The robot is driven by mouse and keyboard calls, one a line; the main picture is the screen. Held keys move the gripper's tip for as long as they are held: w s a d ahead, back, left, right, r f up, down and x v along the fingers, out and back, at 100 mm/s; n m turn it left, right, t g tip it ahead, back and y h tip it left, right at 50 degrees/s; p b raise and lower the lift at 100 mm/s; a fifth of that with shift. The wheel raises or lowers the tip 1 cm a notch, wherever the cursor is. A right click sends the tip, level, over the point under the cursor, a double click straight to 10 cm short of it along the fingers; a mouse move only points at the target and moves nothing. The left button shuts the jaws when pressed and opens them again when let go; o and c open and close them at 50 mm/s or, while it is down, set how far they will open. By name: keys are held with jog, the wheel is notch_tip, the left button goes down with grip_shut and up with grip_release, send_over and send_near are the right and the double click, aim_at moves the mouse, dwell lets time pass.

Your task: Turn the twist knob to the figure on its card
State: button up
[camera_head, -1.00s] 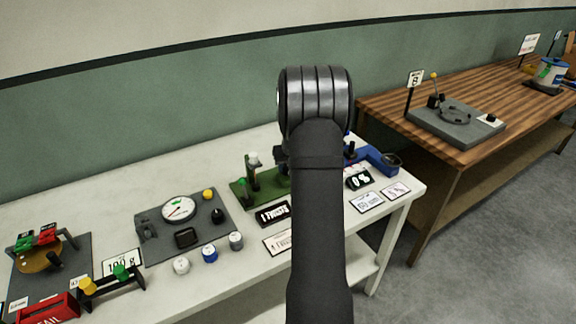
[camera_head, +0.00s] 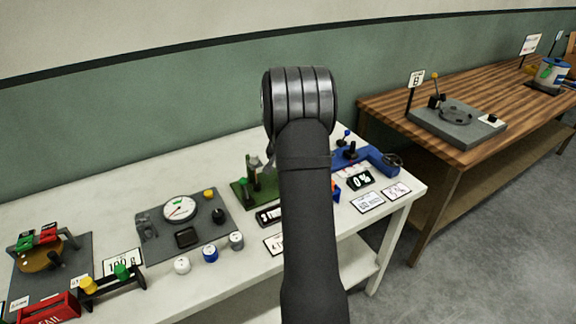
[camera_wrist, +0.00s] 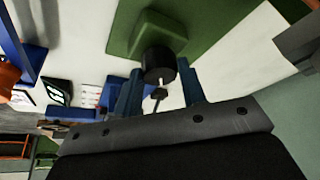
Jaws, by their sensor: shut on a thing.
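The black twist knob (camera_wrist: 158,61) sits on a green block and plate (camera_wrist: 185,20) in the wrist view. My gripper (camera_wrist: 160,80) has its blue fingers on either side of the knob and is shut on it. In the head view the green plate (camera_head: 239,193) shows left of my arm, which hides the knob. A black display (camera_head: 267,216) in front of the plate seems to start with a 3; the rest is covered. A white card (camera_head: 273,245) in front of it seems to start with a 4, also partly covered.
A grey panel with a dial (camera_head: 179,209) stands to the left, with several small jars before it. A blue fixture (camera_head: 375,158) and a 0% display (camera_head: 360,180) stand close on the right. A wooden bench (camera_head: 400,110) is farther right.

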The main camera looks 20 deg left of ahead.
jog(key=shift+a+m+h, duration=0.1)
jog(key=shift+m+h, duration=0.4)
jog(key=shift+m, duration=0.7)
jog(key=o, duration=1)
jog(key=v, duration=1.7)
jog(key=shift+w+r, duration=0.1)
jog(key=shift+r, duration=0.15)
jog(key=shift+f, duration=0.15)
jog(key=x, duration=1.7)
jog(key=shift+f, duration=0.15)
